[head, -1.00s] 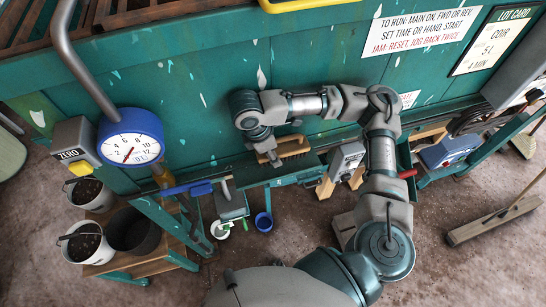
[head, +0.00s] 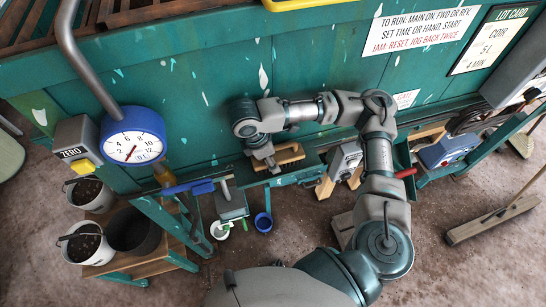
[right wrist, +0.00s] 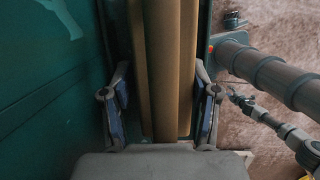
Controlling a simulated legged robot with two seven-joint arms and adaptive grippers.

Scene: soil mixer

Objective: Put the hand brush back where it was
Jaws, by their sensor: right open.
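The hand brush (head: 290,153) has a tan wooden body and sits in the narrow green ledge (head: 308,166) along the machine's front. Its bristles are hidden. My right gripper (head: 270,162) is at the brush's left end in the head view. In the right wrist view, the brush (right wrist: 162,70) runs lengthwise between the two fingers of my right gripper (right wrist: 160,108). The fingers are spread, with a gap on each side of the wood. My left gripper is not in view.
A dial scale (head: 133,138) and a blue-handled lever (head: 187,187) stand left of the ledge. Buckets (head: 88,243) stand lower left. A broom (head: 493,222) lies at right.

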